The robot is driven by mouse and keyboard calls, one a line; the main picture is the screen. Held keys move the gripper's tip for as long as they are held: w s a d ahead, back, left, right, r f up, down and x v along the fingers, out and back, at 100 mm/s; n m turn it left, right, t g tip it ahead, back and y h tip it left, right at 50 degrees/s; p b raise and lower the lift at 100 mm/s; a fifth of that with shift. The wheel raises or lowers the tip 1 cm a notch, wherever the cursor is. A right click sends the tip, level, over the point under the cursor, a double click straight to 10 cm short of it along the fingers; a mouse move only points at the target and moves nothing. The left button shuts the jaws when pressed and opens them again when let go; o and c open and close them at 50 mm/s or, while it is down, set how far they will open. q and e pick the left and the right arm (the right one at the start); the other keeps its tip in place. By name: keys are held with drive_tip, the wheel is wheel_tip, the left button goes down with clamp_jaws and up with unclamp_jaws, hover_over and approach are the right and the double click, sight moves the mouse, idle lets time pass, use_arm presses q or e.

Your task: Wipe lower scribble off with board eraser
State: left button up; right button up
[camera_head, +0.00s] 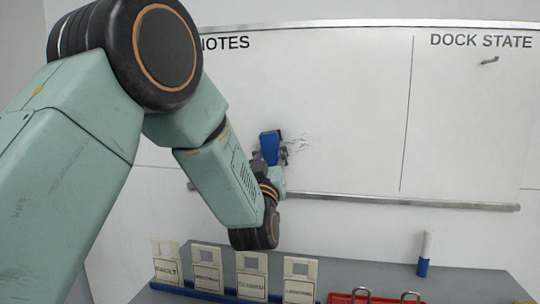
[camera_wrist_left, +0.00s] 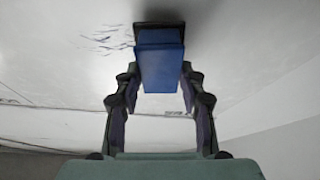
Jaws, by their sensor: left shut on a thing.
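The whiteboard (camera_head: 360,100) has a NOTES part and a DOCK STATE part. My left gripper (camera_head: 270,157) is shut on the blue board eraser (camera_head: 269,147), near the lower part of the NOTES area. In the left wrist view the eraser (camera_wrist_left: 160,66) sits between the fingers of the gripper (camera_wrist_left: 160,85), its dark pad toward the board and seemingly against it. The lower scribble (camera_head: 300,143), thin grey strokes, shows right beside the eraser; it also shows in the left wrist view (camera_wrist_left: 105,40). Part of it may be hidden behind the eraser. My right gripper is not in view.
A metal tray rail (camera_head: 400,202) runs along the board's bottom edge. Below, a grey shelf (camera_head: 385,268) holds several labelled tags (camera_head: 251,276), a blue-and-white marker-like bottle (camera_head: 424,255) and a red tray (camera_head: 375,298). A small dark mark (camera_head: 489,60) is under DOCK STATE.

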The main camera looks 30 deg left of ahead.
use_arm(q)
drive_tip(key=shift+w+a, duration=0.25)
drive_tip(key=shift+w, duration=0.45)
drive_tip(key=shift+d, duration=0.1)
drive_tip(key=shift+w+d, duration=0.2)
drive_tip(key=shift+d, duration=0.7)
drive_tip(key=shift+w+d, duration=0.15)
drive_tip(key=shift+d, duration=0.75)
drive_tip(key=shift+w+d, duration=0.3)
drive_tip(key=shift+d, duration=0.6)
drive_tip(key=shift+w+d, duration=0.25)
drive_tip(key=shift+d, duration=0.6)
drive_tip(key=shift+w+d, duration=0.1)
drive_tip(key=shift+d, duration=0.3)
drive_tip(key=shift+w+d, duration=0.15)
drive_tip(key=shift+d, duration=0.55)
drive_tip(key=shift+w+d, duration=0.15)
drive_tip(key=shift+d, duration=0.55)
drive_tip(key=shift+w+a, duration=0.1)
drive_tip(key=shift+a, duration=0.05)
